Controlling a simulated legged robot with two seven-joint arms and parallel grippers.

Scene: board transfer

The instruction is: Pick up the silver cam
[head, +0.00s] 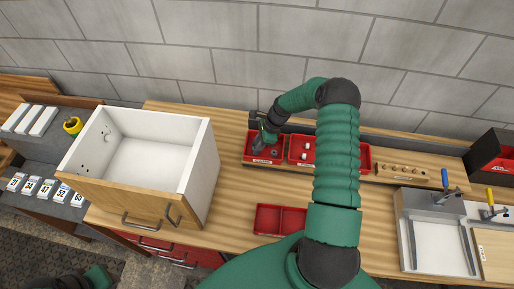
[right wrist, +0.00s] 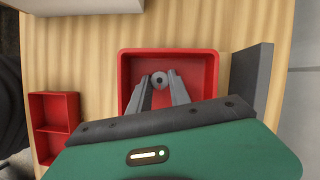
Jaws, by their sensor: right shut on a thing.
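The silver cam (right wrist: 160,79) is a small grey round part with a dark hole, seen in the right wrist view. It is between the fingertips of my right gripper (right wrist: 161,86), which is shut on it. The cam and fingertips are over or inside a red bin (right wrist: 208,62); the exact height is hard to tell. In the head view my right gripper (head: 264,140) reaches down into the labelled red bin (head: 264,161), and the cam is too small to tell there. My left gripper does not show clearly.
A second red bin (head: 303,163) with pale parts stands to the right. An empty two-part red tray (head: 280,206) lies in front. A wooden block with pegs (head: 404,171) and a fixture (head: 437,203) are at right.

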